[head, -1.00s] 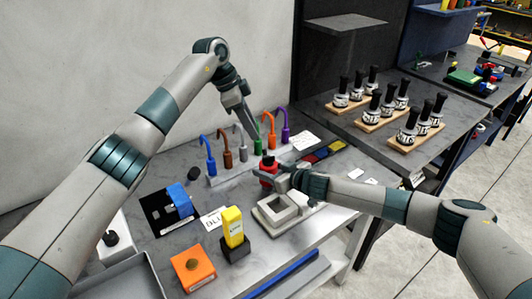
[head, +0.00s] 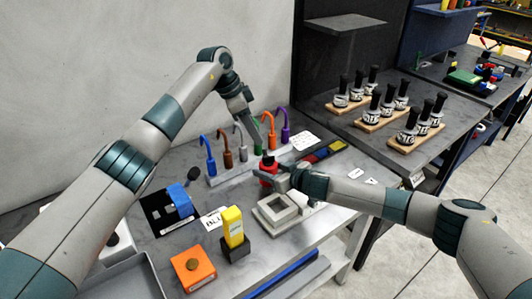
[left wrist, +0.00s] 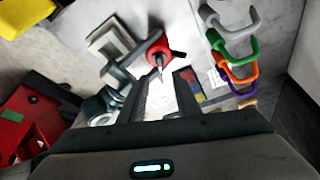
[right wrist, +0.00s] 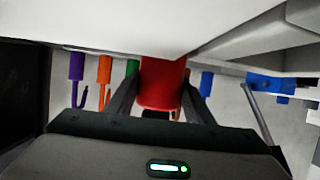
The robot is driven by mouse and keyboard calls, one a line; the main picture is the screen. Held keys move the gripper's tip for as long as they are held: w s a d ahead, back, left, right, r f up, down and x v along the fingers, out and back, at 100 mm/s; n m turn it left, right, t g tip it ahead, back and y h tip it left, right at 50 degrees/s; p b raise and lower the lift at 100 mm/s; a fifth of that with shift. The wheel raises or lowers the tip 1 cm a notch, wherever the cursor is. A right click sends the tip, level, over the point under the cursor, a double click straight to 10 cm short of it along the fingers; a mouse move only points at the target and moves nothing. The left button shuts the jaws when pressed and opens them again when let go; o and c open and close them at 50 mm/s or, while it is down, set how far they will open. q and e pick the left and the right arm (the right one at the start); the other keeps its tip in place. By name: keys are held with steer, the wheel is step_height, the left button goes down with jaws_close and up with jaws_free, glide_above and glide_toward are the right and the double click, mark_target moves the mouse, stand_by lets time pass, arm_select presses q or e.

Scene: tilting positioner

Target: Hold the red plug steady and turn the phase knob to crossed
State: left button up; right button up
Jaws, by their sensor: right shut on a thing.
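The red plug (head: 267,178) stands near the middle of the bench, with a dark top (head: 268,161). My right gripper (head: 281,172) is shut on it from the right; in the right wrist view the red plug (right wrist: 162,85) sits between the two fingers. My left gripper (head: 259,131) is above and behind the plug, apart from it. In the left wrist view its fingers (left wrist: 162,85) are spread with nothing between them, and the red plug (left wrist: 158,47) shows just beyond the tips, with a small pointed part on it. I cannot make out the phase knob's setting.
A rack with several coloured hooks (head: 228,159) stands close behind the plug. A grey square fixture (head: 268,222) is in front. A yellow device (head: 232,222), an orange block (head: 188,277) and a blue piece (head: 180,199) are to the left.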

mark_target(268, 156)
arm_select(q)
steer(key=x, duration=0.9)
steer(key=shift+d+f, duration=0.2)
jaws_close()
